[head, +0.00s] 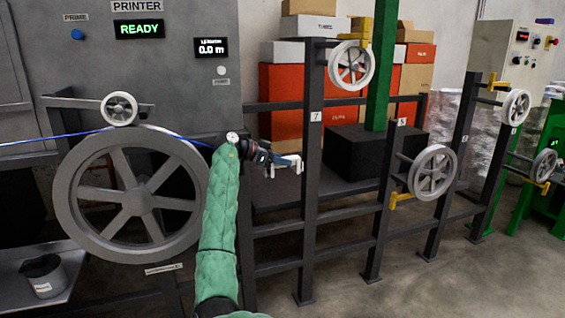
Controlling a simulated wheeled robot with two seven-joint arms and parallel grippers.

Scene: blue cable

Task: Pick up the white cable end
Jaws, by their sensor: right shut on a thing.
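The blue cable (50,138) comes in from the left edge, runs between the small grey wheel and the large grey wheel, and goes behind my right arm's wrist. My right arm, in a green sleeve, reaches up from the bottom centre. My right gripper (285,162) points right, just right of the large wheel and in front of the dark rack. It is shut on the white cable end (296,163), a small white piece at the fingertips. The wrist hides part of the cable. My left gripper is out of view.
The large grey wheel (75,190) and small wheel (119,108) stand left, before the printer cabinet (85,60). Dark rack posts (312,180) carry white pulleys (351,65) and (432,172) to the right. The floor (480,270) at lower right is clear.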

